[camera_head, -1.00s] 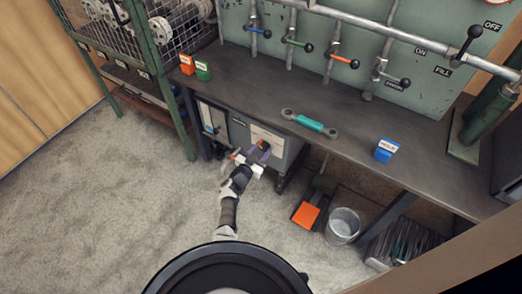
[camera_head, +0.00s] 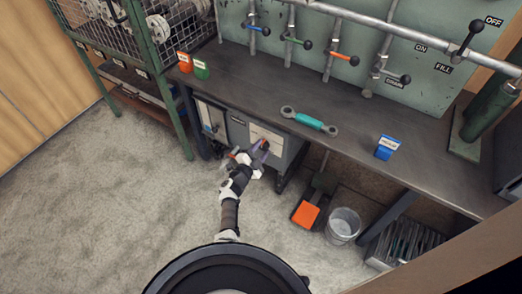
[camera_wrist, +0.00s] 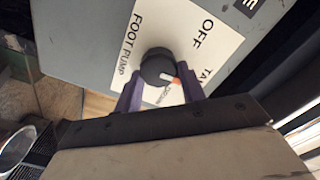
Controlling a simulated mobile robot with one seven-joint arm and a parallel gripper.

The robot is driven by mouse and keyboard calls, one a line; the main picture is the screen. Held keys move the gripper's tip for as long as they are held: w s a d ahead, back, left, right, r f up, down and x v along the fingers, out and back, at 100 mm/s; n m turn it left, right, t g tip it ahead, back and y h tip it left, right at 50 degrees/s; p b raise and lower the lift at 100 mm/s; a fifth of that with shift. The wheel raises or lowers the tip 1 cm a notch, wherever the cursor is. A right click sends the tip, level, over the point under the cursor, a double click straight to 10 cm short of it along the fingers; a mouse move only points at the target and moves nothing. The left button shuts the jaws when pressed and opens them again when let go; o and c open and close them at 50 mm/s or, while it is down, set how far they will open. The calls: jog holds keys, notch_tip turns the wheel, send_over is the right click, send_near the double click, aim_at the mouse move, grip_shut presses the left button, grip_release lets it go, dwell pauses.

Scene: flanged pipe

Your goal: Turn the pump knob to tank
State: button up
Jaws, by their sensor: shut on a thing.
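The pump knob (camera_wrist: 157,66) is round and black with a pale and orange pointer mark. It sits on a white label plate (camera_wrist: 203,28) reading FOOT PUMP at left, OFF at upper right and a partly hidden TA... at right. The mark faces lower right in the wrist view, toward the right finger. My gripper (camera_wrist: 159,73) has its purple fingers on both sides of the knob, shut on it. In the head view my gripper (camera_head: 261,151) is at the front of the grey cabinet (camera_head: 237,130) under the bench. The knob is mostly hidden there.
The bench top (camera_head: 350,145) overhangs the cabinet. An orange foot pedal (camera_head: 306,214) and a metal bucket (camera_head: 344,225) stand on the floor to the right. A green wire cage rack (camera_head: 160,60) is at left. Carpet to the left is clear.

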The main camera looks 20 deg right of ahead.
jog(key=shift+m, duration=0.3)
jog(key=o, duration=1)
jog(key=p+v, duration=0.4)
jog(key=v, duration=0.9)
jog(key=shift+s+a, duration=0.25)
jog(key=shift+a, duration=0.05)
